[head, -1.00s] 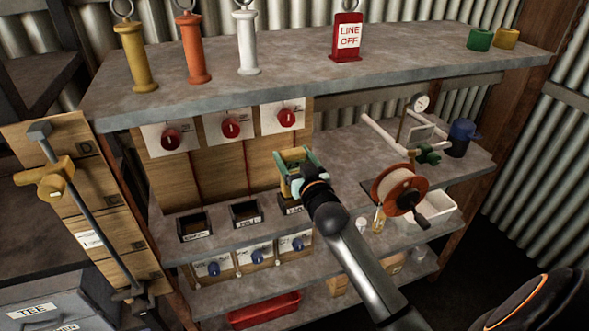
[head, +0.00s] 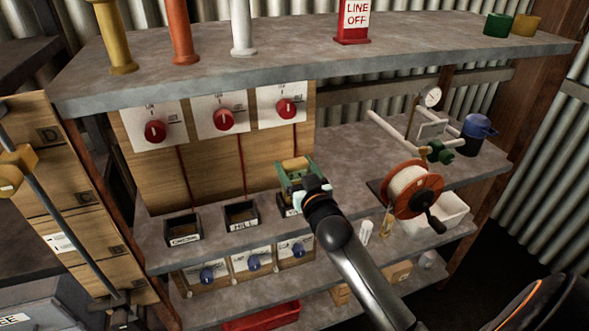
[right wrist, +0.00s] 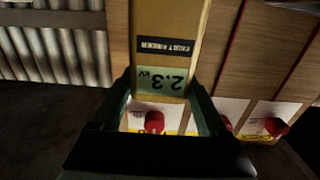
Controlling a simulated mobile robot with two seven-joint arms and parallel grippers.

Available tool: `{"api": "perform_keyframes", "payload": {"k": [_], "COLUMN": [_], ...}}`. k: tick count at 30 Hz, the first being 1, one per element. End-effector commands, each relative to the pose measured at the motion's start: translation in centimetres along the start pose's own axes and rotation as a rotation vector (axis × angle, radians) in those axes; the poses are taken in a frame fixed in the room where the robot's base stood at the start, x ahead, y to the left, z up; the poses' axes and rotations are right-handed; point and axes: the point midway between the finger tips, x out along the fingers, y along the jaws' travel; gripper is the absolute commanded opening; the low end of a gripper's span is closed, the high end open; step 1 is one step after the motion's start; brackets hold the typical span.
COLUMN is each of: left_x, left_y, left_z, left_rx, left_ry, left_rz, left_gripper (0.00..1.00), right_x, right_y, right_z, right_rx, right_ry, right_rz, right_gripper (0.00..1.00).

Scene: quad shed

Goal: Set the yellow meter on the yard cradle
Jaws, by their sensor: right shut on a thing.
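The yellow meter (head: 295,164) is held in my right gripper (head: 303,181), above the middle shelf and in front of the wooden back panel. In the right wrist view the meter (right wrist: 172,22) shows a dark label and a greenish display reading 2.3, upside down, between the fingers of the gripper (right wrist: 165,100). Three small dark cradles stand in a row on the middle shelf. The left one (head: 183,229) and the middle one (head: 241,214), which seems to read MILL, are empty. The right cradle (head: 288,210) is mostly hidden behind my gripper, its label unreadable. My left gripper is out of view.
Red knobs (head: 224,120) sit on the back panel. An orange cable reel (head: 412,189), a pipe stand with a gauge (head: 429,97) and a blue container (head: 476,134) stand to the right. The top shelf (head: 290,60) overhangs the cradles.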

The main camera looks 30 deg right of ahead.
Motion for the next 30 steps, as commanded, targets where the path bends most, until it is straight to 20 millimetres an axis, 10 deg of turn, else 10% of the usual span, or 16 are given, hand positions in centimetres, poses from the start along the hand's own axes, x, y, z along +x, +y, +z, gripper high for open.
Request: {"api": "perform_keyframes", "payload": {"k": [7,8,13,23,30], "left_x": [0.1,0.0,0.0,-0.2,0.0], "left_y": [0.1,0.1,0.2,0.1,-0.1], "left_z": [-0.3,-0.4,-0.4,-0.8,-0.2], "left_rx": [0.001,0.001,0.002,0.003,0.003], "left_ry": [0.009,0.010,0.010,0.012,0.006], "left_rz": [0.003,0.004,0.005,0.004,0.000], "left_gripper": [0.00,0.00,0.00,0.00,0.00], "right_x": [0.0,0.0,0.0,0.0,-3.5], "right_y": [0.0,0.0,0.0,0.0,0.0], "right_z": [0.3,0.3,0.3,-0.3,0.1], "right_rx": [0.001,0.001,0.001,-0.001,0.003], "right_ry": [0.002,0.000,-0.001,0.001,-0.003], "right_rz": [-0.001,-0.001,-0.001,0.000,0.000], "right_gripper": [0.00,0.80,0.99,1.00,1.00]}}
